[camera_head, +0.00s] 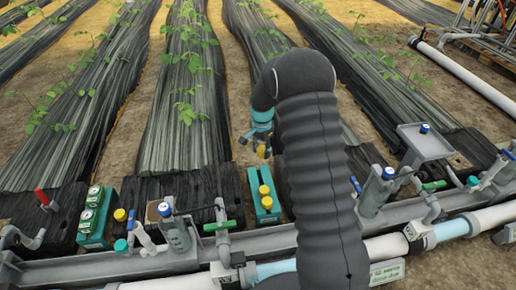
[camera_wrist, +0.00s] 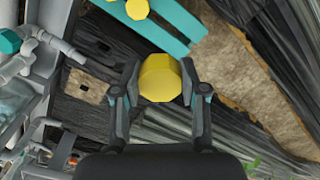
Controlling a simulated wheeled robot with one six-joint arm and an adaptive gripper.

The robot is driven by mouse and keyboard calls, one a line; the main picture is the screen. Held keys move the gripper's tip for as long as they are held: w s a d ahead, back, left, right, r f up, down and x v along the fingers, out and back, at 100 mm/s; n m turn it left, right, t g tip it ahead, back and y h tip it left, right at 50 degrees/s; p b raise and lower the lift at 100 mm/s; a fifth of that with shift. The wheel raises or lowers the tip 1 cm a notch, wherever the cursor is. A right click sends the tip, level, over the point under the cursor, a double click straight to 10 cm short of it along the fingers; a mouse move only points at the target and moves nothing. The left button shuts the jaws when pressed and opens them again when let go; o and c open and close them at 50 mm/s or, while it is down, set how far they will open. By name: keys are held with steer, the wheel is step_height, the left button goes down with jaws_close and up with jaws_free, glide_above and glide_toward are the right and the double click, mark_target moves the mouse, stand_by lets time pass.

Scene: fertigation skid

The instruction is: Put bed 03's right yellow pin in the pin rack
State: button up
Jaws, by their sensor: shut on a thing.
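My gripper (camera_head: 262,138) is shut on a yellow pin (camera_wrist: 160,78), which sits between both fingers in the wrist view. In the head view the held yellow pin (camera_head: 262,152) hangs beneath the fingers, above and behind the teal pin rack (camera_head: 276,214). The rack carries yellow pins (camera_head: 265,190) on its top. In the wrist view the teal rack (camera_wrist: 178,42) lies beyond the held pin, with yellow on it at the top edge. The held pin is apart from the rack in the picture. My arm hides the ground to the rack's right.
A grey pipe rail (camera_head: 70,274) with valves runs along the front. A green-handled valve (camera_head: 220,226) stands left of the rack. A teal gauge box (camera_head: 95,215) and another yellow pin (camera_head: 120,214) are farther left. Covered plant beds (camera_head: 186,110) extend behind.

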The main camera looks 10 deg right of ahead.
steer(key=w+f+m+b, duration=0.1)
steer(key=w+f+m, duration=0.2)
steer(key=f, duration=0.5)
steer(key=w+f+m+b, duration=0.1)
steer(key=w+f+m, duration=0.2)
steer(key=f, duration=0.5)
steer(key=shift+w+f+m+b, duration=0.2)
steer(key=shift+f+m+b, duration=0.15)
steer(key=shift+m, duration=0.55)
steer(key=shift+a+f, duration=0.15)
steer(key=shift+f, duration=0.6)
stand_by(0.5)
steer(key=o, duration=1.2)
steer(key=shift+r, duration=0.1)
steer(key=shift+r+p, duration=1.7)
steer(key=shift+r, duration=2.2)
